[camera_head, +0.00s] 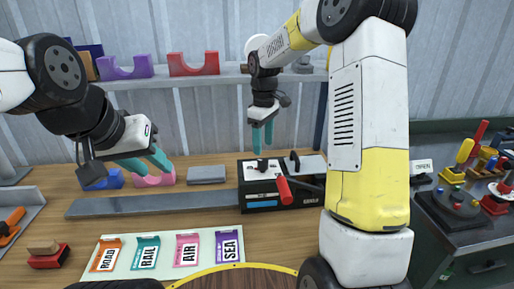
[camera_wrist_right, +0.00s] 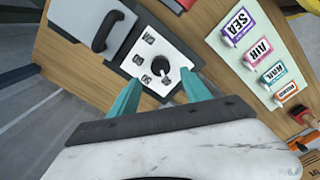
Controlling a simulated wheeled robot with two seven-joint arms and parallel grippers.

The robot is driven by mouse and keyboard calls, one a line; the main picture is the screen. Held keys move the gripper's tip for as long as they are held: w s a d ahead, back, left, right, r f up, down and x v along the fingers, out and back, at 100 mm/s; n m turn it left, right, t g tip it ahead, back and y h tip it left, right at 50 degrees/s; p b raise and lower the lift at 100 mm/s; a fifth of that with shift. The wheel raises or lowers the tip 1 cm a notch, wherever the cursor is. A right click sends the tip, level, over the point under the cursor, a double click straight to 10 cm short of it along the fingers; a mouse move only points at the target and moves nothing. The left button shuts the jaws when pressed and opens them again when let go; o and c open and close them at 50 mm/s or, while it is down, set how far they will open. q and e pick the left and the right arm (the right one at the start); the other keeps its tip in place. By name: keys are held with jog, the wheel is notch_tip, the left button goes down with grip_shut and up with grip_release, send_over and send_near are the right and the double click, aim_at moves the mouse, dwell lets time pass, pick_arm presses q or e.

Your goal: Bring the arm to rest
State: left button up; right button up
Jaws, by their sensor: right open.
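My right gripper (camera_head: 262,143) hangs above the black box (camera_head: 284,205) with a white top panel, at the back middle of the table. In the right wrist view my right gripper (camera_wrist_right: 160,80) is open, its teal fingers apart with nothing between them. Beyond them lies the white panel (camera_wrist_right: 150,50) with a black knob (camera_wrist_right: 160,66). My left gripper (camera_head: 156,170) is at the left, its teal fingers apart and empty, in front of a pink cradle block (camera_head: 153,179) and a blue block (camera_head: 105,181). Whether it touches them is unclear.
A mat with ROAD, RAIL, AIR and SEA cards (camera_head: 190,250) lies at the front. A red-handled lever (camera_head: 284,190) sticks out at the box. A grey bar (camera_head: 150,203) crosses the table. A tray (camera_head: 28,202) stands left; a cluttered side bench (camera_head: 480,245) stands right.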

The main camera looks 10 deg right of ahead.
jog(key=shift+r, duration=0.55)
jog(key=shift+s+r, duration=0.15)
jog(key=shift+r, duration=0.05)
jog(key=s+d+r+m+t, duration=0.2)
jog(key=s+r+m+t, duration=0.15)
jog(key=s+r, duration=0.65)
jog(key=s+m+t+y, duration=0.2)
jog(key=s+m, duration=0.4)
jog(key=s, duration=1)
jog(key=shift+s+d+r+t, duration=0.2)
jog(key=shift+s+d+t, duration=0.1)
jog(key=shift+t, duration=0.05)
